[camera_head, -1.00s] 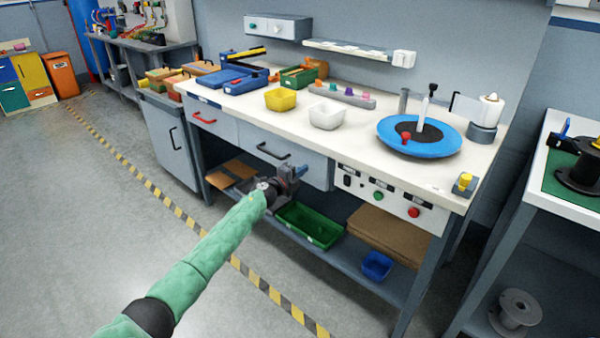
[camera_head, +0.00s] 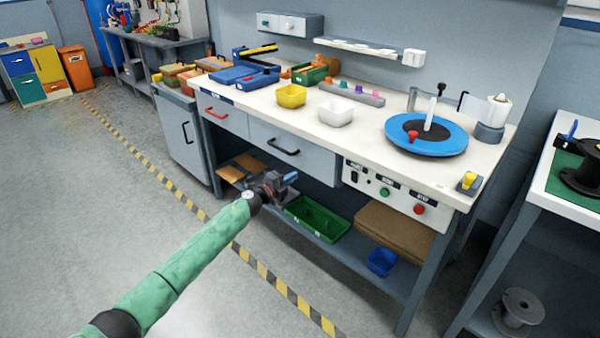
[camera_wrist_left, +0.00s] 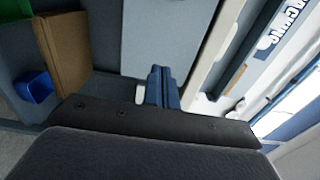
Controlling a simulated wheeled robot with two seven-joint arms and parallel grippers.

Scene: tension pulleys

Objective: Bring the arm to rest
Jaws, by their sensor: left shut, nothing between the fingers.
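My left arm, in a green sleeve, comes in from the lower left of the head view. My left gripper (camera_head: 288,181) is held in front of the workbench, below its drawers and near the lower shelf. Its blue fingers (camera_wrist_left: 162,87) are together and empty in the left wrist view. My right gripper is not in view.
The workbench (camera_head: 400,164) has a drawer handle (camera_head: 282,147) close above my gripper. A green bin (camera_head: 318,219), cardboard (camera_head: 395,229) and a blue bin (camera_head: 382,262) are on its lower shelf. The floor (camera_head: 120,220) at left is clear.

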